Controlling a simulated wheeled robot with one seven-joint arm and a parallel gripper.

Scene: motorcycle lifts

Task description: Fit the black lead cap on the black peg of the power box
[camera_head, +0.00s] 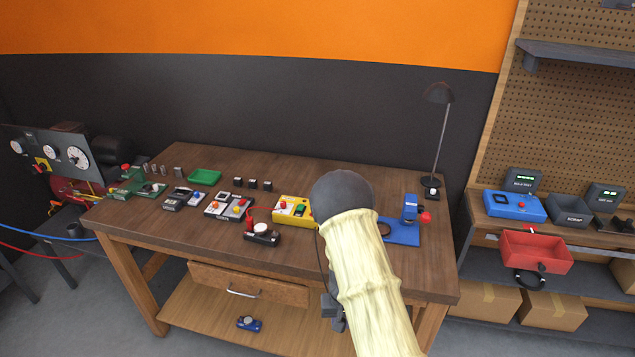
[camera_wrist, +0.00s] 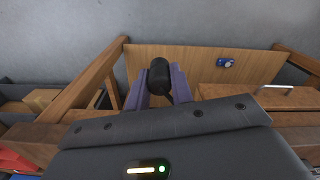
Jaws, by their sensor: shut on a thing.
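My gripper (camera_wrist: 160,82) is shut on a black cylindrical cap (camera_wrist: 159,75), held between its purple fingers in the wrist view. In the head view my gripper (camera_head: 333,312) is in front of the workbench, below its top edge and partly hidden by my pale arm; the cap cannot be made out there. A small dark box (camera_head: 262,238) with a red upright post and a pale round knob stands at the bench's front edge, left of my arm. It may be the power box, but I cannot make out a black peg on it.
The workbench (camera_head: 150,215) holds a yellow box (camera_head: 292,208), a green tray (camera_head: 205,177), a blue stand (camera_head: 402,232) and several small devices. A lamp (camera_head: 436,150) stands at the back right. A blue device (camera_wrist: 226,63) lies on the lower shelf. Shelving is at right.

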